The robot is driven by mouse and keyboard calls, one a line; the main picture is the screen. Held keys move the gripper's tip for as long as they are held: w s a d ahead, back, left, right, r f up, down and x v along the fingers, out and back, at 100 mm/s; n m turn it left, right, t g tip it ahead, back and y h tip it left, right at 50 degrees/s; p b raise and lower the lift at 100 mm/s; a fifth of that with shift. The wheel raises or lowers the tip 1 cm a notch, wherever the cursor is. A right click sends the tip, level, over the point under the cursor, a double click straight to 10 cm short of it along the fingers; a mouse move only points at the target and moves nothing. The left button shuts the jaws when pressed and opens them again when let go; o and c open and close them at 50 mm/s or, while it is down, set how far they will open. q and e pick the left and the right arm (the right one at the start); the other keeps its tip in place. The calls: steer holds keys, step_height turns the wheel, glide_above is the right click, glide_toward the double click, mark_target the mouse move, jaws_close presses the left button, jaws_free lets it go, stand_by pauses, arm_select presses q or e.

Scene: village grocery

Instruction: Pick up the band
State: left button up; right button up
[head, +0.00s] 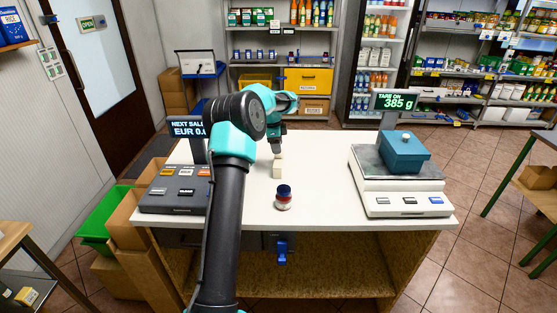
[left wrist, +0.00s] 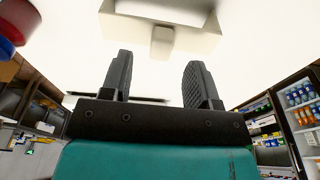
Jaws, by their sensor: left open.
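Nothing in view is clearly a band. A small cream, block-like thing (head: 277,170) stands on the white counter, just below the fingertips of my left gripper (head: 277,150) in the head view. In the left wrist view a cream piece with a small tab (left wrist: 162,42) shows at the top, beyond the fingers; I cannot tell whether it is the band. My left gripper (left wrist: 158,80) is open, with nothing between its fingers in the wrist view. My right gripper is not in view.
The white counter (head: 325,190) holds a blue-lidded jar (head: 283,197) near the front. A scale (head: 400,188) bearing a blue-green box (head: 404,152) stands on the right, a dark till (head: 174,188) on the left. The counter between jar and scale is clear.

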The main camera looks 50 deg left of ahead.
mark_target(278, 161)
arm_select(q)
step_height(278, 161, down, 3)
steer(key=shift+w+d+f, duration=0.15)
steer(key=shift+f, duration=0.05)
stand_by(0.4)
steer(key=c, duration=1)
